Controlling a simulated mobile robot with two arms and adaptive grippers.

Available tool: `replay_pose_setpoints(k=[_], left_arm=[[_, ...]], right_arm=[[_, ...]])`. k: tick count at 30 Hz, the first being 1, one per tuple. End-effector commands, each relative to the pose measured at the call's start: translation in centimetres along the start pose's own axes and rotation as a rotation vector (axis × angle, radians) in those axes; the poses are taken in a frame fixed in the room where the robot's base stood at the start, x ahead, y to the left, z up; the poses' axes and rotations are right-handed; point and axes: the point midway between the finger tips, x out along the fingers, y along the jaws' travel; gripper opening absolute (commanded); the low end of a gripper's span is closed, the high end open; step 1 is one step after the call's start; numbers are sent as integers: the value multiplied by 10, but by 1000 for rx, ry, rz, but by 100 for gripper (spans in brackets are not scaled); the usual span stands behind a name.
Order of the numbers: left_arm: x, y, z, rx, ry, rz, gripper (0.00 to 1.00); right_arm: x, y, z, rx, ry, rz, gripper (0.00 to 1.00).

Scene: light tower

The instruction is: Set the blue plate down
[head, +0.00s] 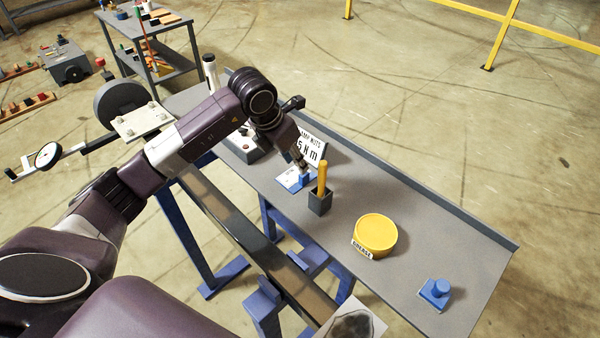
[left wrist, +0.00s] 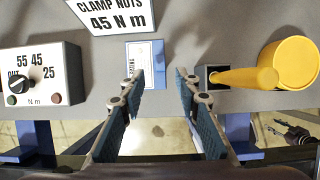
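A small blue plate with a round blue knob (head: 437,289) rests on the grey bench at its near right end, apart from any gripper. A white card with blue edging (head: 289,181) lies on the bench below my left gripper (head: 301,164). The card also shows in the left wrist view (left wrist: 140,65), with a blue strip on its right side. In that view the fingers of my left gripper (left wrist: 160,78) stand apart with nothing visible between them.
A yellow handle (head: 322,177) stands in a dark holder (head: 320,203) close beside the left gripper. A yellow tub (head: 376,233) stands farther right. A "45 N m" sign (head: 311,147) and a dial box (left wrist: 41,74) are nearby. Bench between tub and knobbed plate is clear.

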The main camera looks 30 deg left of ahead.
Motion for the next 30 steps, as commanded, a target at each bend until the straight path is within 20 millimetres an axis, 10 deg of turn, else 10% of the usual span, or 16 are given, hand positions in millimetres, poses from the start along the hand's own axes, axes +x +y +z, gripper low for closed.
replay_pose_setpoints(k=[9, 30], left_arm=[[-42, 1, 0, 0, 0, 1, 30], [-61, 0, 7, -1, -1, -1, 30]], right_arm=[[12, 0, 1, 0, -1, 0, 40], [-4, -3, 0, 1, -1, -3, 40]])
